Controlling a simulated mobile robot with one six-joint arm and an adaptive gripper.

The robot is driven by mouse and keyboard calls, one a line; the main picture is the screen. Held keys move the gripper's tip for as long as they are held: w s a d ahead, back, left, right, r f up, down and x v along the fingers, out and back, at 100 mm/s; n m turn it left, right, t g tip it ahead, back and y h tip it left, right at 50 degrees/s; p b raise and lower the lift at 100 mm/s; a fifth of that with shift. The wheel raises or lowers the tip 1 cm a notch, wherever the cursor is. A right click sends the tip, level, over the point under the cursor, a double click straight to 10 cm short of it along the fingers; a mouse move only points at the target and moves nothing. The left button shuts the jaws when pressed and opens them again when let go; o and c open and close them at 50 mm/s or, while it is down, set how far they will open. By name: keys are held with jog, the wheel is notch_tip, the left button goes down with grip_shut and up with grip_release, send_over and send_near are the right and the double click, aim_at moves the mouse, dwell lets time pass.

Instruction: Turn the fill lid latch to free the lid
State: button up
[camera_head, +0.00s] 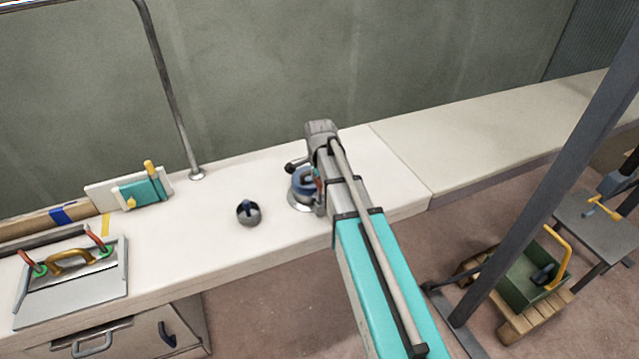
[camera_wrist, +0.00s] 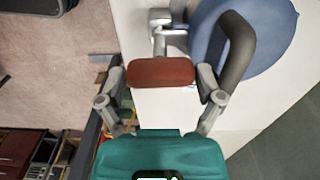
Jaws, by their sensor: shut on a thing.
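The round blue fill lid (camera_head: 303,184) sits on the white bench, partly hidden behind my arm. In the wrist view the blue lid (camera_wrist: 272,48) is at upper right, with a thick dark grey curved handle (camera_wrist: 238,50) on it. The red latch grip (camera_wrist: 160,72) lies between the fingers of my gripper (camera_wrist: 162,80), beside the lid. My gripper is shut on this red grip, a finger at each end. A grey metal piece (camera_wrist: 160,20) shows just beyond the grip. In the head view a sliver of red shows beside my wrist.
A small dark round fitting (camera_head: 249,213) stands on the bench left of the lid. A grey pole (camera_head: 172,90) rises behind it. A teal block (camera_head: 142,191) and a grey plate with a brass handle (camera_head: 72,285) lie further left. A green crate (camera_head: 528,275) sits low at right.

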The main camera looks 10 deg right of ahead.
jog(key=n, duration=0.3)
jog(key=shift+n, duration=0.4)
jog(key=n, duration=1.3)
jog(key=shift+n, duration=0.3)
jog(key=o, duration=0.9)
jog(key=shift+c, duration=0.2)
